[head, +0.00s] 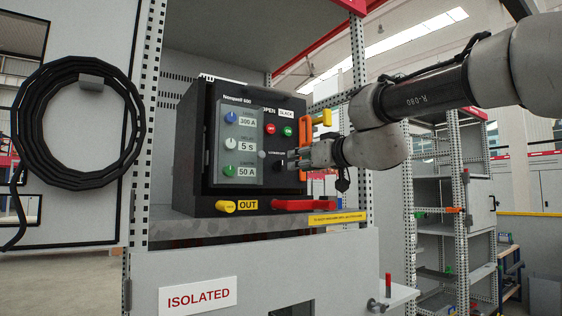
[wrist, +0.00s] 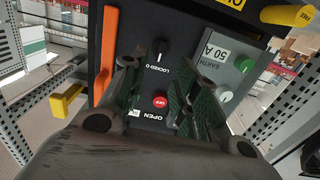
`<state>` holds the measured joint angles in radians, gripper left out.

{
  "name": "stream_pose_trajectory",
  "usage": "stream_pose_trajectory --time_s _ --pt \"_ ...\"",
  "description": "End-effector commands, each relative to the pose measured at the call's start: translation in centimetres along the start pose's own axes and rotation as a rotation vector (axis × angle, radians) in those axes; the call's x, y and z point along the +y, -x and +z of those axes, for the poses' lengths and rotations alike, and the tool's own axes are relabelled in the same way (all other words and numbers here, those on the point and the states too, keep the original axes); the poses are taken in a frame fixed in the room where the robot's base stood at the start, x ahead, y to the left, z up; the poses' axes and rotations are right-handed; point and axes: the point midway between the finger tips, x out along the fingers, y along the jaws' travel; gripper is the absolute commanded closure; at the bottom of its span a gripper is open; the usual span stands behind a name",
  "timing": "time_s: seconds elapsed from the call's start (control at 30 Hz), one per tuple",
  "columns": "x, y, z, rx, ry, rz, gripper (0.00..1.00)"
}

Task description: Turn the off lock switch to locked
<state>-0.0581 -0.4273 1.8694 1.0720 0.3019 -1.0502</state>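The off lock switch is a black rotary knob (wrist: 161,49) with a white line, beside the "LOCKED 0" label, on the front of a black breaker unit (head: 198,150). The wrist view shows the panel upside down. In the head view the knob (head: 279,166) is partly hidden by my gripper (head: 293,160). My gripper (wrist: 166,72) is open, its two fingers apart with the knob seen between and just beyond their tips. I cannot tell whether a finger touches it. Nothing is held.
A red OFF button (wrist: 160,101) shows between the fingers. An orange handle (wrist: 107,57) stands beside the panel. A red lever (head: 306,205) and yellow knob (head: 228,206) sit below. A rack post (head: 359,110) stands close to my arm.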

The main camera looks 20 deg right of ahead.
Motion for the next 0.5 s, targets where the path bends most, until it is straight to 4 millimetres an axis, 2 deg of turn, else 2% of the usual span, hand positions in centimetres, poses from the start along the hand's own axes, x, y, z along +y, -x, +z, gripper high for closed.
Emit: stream_pose_trajectory --time_s 0.07,0.5 --pt "0.1 -0.6 -0.7 0.017 0.006 0.007 0.7" --pt "0.1 -7.1 -0.8 0.018 0.007 0.007 0.7"
